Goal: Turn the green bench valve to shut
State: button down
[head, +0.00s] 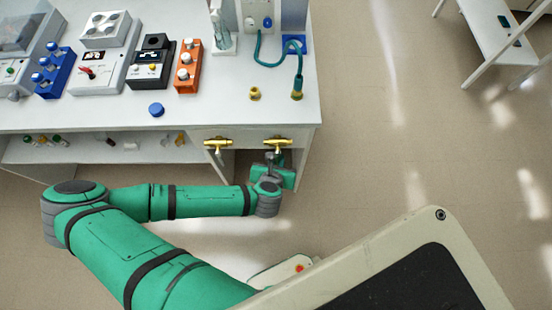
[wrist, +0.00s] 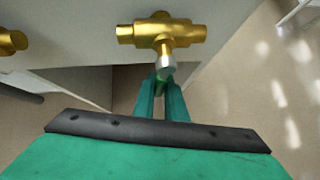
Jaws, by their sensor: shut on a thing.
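The bench valve at the right has a brass body (wrist: 162,32) on the bench front, and this brass body also shows in the head view (head: 278,143). A silver stem (wrist: 166,62) comes from it towards my gripper. A bit of green handle (wrist: 161,91) shows between the fingers. My gripper (wrist: 162,84) is shut on this handle, just below the brass body. In the head view my gripper (head: 271,160) is at the bench front under the right valve, and the handle is mostly hidden. Its exact angle is hard to tell.
A second brass valve (head: 217,145) sits to the left on the bench front and shows partly in the wrist view (wrist: 10,41). Above, the bench top (head: 225,112) holds several instruments, a blue cap (head: 156,110) and a teal hose (head: 297,75).

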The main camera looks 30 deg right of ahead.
jog(key=shift+w+a, duration=0.1)
jog(key=c, duration=1.8)
grip_release()
